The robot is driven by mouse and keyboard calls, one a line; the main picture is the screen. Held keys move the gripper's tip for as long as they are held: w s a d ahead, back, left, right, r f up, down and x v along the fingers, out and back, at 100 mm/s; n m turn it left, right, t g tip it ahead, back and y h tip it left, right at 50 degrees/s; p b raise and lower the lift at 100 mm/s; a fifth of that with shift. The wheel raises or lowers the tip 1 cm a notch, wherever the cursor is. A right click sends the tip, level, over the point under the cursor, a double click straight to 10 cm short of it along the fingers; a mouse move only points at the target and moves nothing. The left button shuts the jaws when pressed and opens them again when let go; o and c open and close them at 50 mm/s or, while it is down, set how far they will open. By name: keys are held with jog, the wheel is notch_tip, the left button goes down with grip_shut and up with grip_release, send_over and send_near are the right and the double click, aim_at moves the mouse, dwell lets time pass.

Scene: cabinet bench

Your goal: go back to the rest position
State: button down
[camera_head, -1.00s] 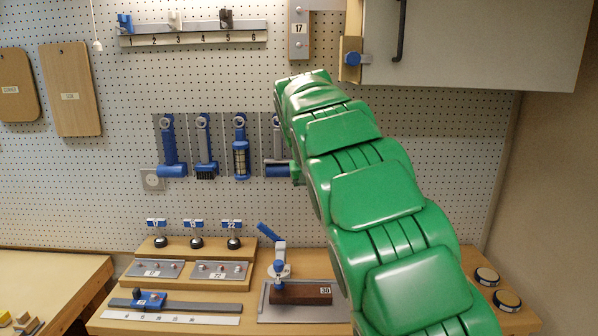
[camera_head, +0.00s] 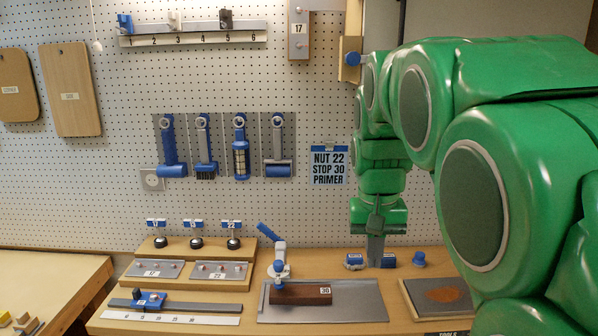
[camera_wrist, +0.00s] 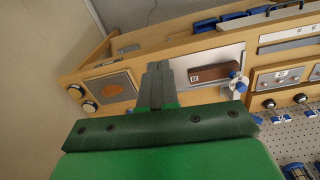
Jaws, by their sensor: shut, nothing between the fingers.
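My gripper (camera_head: 376,252) hangs pointing down over the back right part of the bench, in front of the pegboard. Its two grey fingers are together and empty. They also show shut in the wrist view (camera_wrist: 156,82), with the bench beyond them. In the head view my green arm fills the right side and hides most of the cabinet and part of the bench.
A brown block marked 30 (camera_head: 301,294) lies on a metal plate (camera_head: 362,302) beside a blue-handled clamp (camera_head: 278,250). Blue items (camera_head: 354,261) stand close to my fingers. Several blue tools (camera_head: 240,150) hang on the pegboard near a sign (camera_head: 329,166).

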jog(key=s+f, duration=0.4)
jog(key=s, duration=0.5)
jog(key=s+f+g, duration=0.1)
jog(key=s+f, duration=0.3)
jog(key=s, duration=0.5)
jog(key=s+d+f+n, duration=0.1)
jog(key=s+f, duration=0.3)
jog(key=s, duration=0.5)
jog(key=shift+s+f+g, duration=0.15)
jog(key=shift+f+g, duration=0.15)
jog(key=shift+g, duration=0.1)
